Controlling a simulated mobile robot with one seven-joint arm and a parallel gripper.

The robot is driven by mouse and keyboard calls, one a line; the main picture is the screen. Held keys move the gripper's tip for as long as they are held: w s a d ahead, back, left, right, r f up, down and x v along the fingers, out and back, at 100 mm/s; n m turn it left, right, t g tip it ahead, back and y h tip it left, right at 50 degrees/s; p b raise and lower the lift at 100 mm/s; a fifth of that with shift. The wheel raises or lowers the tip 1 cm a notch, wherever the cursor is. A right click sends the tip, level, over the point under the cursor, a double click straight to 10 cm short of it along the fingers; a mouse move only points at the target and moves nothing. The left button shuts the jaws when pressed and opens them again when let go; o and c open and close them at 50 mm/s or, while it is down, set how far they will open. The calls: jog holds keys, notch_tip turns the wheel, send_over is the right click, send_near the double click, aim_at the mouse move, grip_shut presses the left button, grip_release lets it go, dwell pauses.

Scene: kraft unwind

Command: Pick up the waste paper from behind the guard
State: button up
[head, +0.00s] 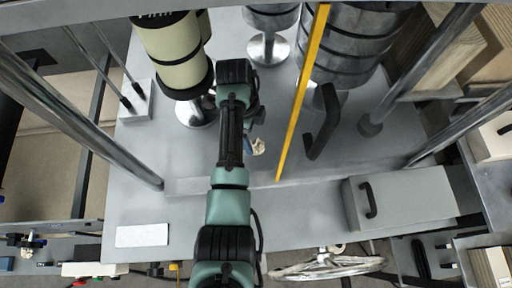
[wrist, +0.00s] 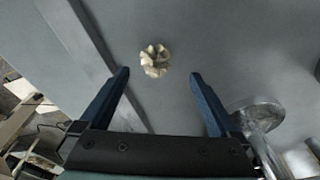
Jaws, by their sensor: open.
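The waste paper is a small crumpled cream ball (wrist: 155,60) lying on the grey metal surface in the wrist view. It also shows in the head view (head: 258,146), just right of my arm and partly hidden by it. My gripper (wrist: 160,82) is open and empty, with its two blue fingers pointing toward the paper. The paper lies just beyond the fingertips, between their lines. The guard seems to be the part with a yellow edge (head: 304,92) and a black handle (head: 323,122), to the right of the paper in the head view.
A cream roll (head: 173,50) on a metal stand is left of my arm. Dark ribbed rollers (head: 350,45) stand to the right. A grey box (head: 400,198) sits at the front right. A round metal foot (wrist: 260,115) is near the right finger.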

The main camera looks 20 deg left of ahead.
aim_at(255, 143)
jog(key=shift+s+d+f+b, duration=0.15)
jog(key=shift+d+f+b, duration=0.05)
jog(key=shift+f+b, duration=1.05)
jog(key=shift+s+d+f+b, duration=0.1)
jog(key=shift+d+f+b, duration=0.05)
jog(key=shift+f+b, duration=1.05)
jog(key=shift+p, duration=0.3)
jog(key=c, duration=1.4)
